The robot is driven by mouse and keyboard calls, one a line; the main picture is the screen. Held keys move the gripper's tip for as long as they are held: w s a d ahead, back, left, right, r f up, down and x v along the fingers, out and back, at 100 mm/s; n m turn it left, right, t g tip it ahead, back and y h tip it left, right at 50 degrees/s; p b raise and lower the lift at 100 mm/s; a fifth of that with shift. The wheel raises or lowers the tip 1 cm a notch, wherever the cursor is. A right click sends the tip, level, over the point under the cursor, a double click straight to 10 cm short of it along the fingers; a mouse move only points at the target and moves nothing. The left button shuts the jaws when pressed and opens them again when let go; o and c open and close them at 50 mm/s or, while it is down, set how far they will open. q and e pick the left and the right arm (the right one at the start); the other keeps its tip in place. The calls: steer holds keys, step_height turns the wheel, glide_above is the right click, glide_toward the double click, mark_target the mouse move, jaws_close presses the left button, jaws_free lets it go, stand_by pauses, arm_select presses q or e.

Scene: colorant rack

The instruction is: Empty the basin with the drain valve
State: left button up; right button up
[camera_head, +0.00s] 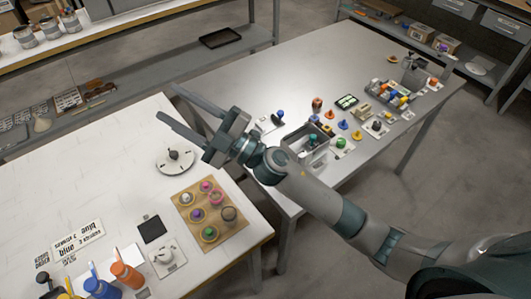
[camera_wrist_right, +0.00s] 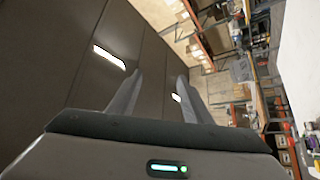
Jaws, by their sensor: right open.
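A grey open basin (camera_head: 294,150) with dark and teal items inside stands on the grey metal table, just beyond my right forearm. A small white plate with a blue-knobbed lever (camera_head: 280,114) lies left of the basin; I cannot tell whether this is the drain valve. The water level in the basin cannot be made out. My right gripper (camera_head: 166,101) is open and empty, raised above the gap between the two tables, left of the basin. Its two fingers also show spread in the right wrist view (camera_wrist_right: 160,85), with nothing between them. My left gripper is not in view.
The white table (camera_head: 110,150) at left holds a round dial (camera_head: 174,161), a wooden tray of colour pots (camera_head: 178,200) and several bottles. Coloured knobs and a parts rack crowd the metal table's right side. Its far left part is clear (camera_head: 270,75).

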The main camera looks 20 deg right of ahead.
steer(key=s+a+f+n+g, duration=0.45)
steer(key=a+n+g, duration=0.25)
steer(key=n+g, duration=0.55)
steer(key=w+d+f+n+g+h, duration=0.25)
steer(key=d+f+h, duration=0.25)
steer(key=f+h, duration=0.3)
steer(key=w+d+f+m+h, duration=0.1)
steer(key=w+d+h, duration=0.4)
steer(key=d, duration=0.7)
steer(key=w+d+f+m+h, duration=0.1)
steer(key=w+d+h, duration=0.3)
steer(key=d, duration=0.7)
steer(key=shift+w+d+m+t+h, duration=0.3)
steer(key=shift+w+d+t+h, duration=0.1)
steer(key=shift+h, duration=0.2)
steer(key=shift+f, duration=0.1)
